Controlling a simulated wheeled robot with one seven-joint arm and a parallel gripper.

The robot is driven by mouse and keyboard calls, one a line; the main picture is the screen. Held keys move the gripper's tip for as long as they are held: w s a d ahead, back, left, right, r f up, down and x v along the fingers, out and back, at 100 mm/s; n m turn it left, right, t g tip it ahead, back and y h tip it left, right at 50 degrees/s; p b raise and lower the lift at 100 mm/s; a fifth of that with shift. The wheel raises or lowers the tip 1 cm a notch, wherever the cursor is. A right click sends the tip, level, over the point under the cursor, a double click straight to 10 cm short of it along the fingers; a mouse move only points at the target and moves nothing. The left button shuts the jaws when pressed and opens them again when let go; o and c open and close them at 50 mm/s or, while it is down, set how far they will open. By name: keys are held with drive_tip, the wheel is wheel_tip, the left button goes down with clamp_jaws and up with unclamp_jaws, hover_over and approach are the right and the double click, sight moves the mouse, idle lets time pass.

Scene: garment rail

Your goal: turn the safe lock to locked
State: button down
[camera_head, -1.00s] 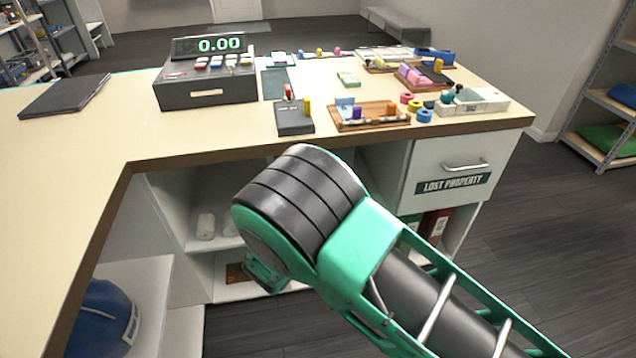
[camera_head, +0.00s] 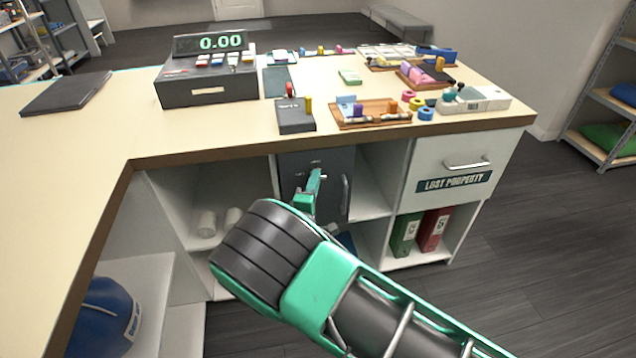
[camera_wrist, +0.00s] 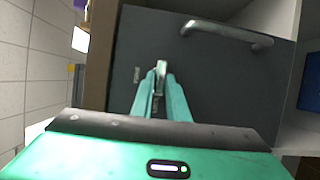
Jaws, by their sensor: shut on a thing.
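The safe is a dark grey door (camera_head: 296,164) in a bay under the counter; it also fills much of the wrist view (camera_wrist: 225,85). Its lock is a small metal lever or key (camera_wrist: 161,69) on the door face. My gripper (camera_wrist: 160,92) is in front of the lock, with its green fingers closed on this metal piece. In the head view my gripper (camera_head: 314,180) reaches the upper middle of the door. Small pale labels (camera_wrist: 137,75) lie beside the lock, too small to read. The fingers partly hide the lock and a label.
A metal bar handle (camera_wrist: 228,32) is on the same door, apart from my fingers. A drawer marked Lost Property (camera_head: 454,182) is to the right, above green and red binders (camera_head: 432,230). Open shelves lie left of the safe. The counter top (camera_head: 200,128) is above.

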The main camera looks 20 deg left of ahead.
drive_tip(key=shift+w+d+r, duration=0.15)
drive_tip(key=shift+w, duration=0.1)
drive_tip(key=c, duration=1.7)
unclamp_jaws()
drive_tip(key=shift+s+f, duration=0.1)
drive_tip(key=shift+f, duration=0.1)
drive_tip(key=s, duration=0.3)
drive_tip(key=s+d, duration=0.1)
drive_tip(key=s, duration=0.6)
drive_tip(key=shift+s+d, duration=0.25)
